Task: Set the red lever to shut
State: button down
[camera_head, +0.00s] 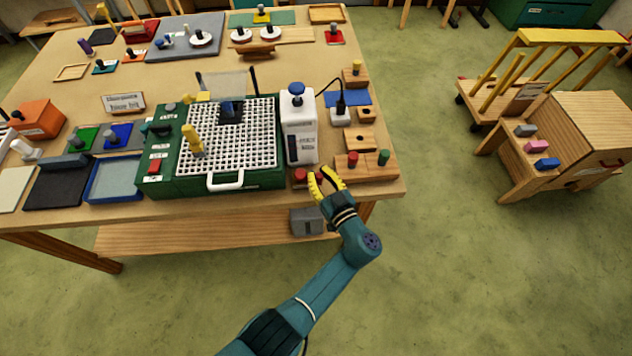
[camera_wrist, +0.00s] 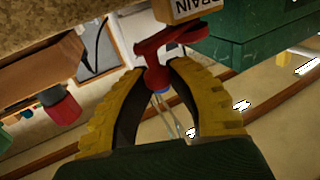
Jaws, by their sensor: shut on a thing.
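The red lever (camera_wrist: 166,44) shows in the wrist view beside a wooden tag (camera_wrist: 188,8) with upside-down lettering that reads DRAIN. Its round end lies between the yellow fingertips of my gripper (camera_wrist: 158,76), which are shut on it. In the head view the red lever (camera_head: 300,175) is a small red patch at the front right corner of the green bench unit (camera_head: 163,186). My gripper (camera_head: 326,180) reaches it from the right, at the table's front edge. The fingers hide part of the lever, and I cannot tell its exact setting.
A white bottle with a blue cap (camera_head: 299,130) stands just behind the lever. A wooden block with a red peg (camera_head: 353,159) and a green peg (camera_head: 384,157) is close on the right. A grey box (camera_head: 306,222) sits on the shelf below. Open floor lies in front.

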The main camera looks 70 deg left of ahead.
jog(key=n+g+b, duration=0.1)
jog(key=b, duration=0.1)
jog(key=a+n+g+b, duration=0.1)
jog(key=g+b, duration=0.1)
jog(key=b, duration=0.1)
jog(key=w+f+n+g+h+b, duration=0.1)
jog(key=b, duration=0.1)
jog(key=shift+a+g+b, duration=0.15)
jog(key=shift+g+b, duration=0.15)
jog(key=b, duration=0.1)
jog(key=n+g+b, duration=0.1)
jog(key=b, duration=0.1)
jog(key=shift+w+a+r+g+h+b, duration=0.1)
jog(key=shift+a+r+g+h+b, duration=0.05)
jog(key=shift+a+g+h+b, duration=0.2)
jog(key=shift+r+n+g+h+b, duration=0.15)
jog(key=shift+n+g+h+b, duration=0.15)
jog(key=shift+b, duration=0.15)
jog(key=shift+r, duration=0.1)
jog(key=c, duration=1)
grip_release()
jog(key=shift+o, duration=0.2)
jog(key=shift+r, duration=0.1)
jog(key=v, duration=0.7)
jog(key=shift+w+d, duration=0.15)
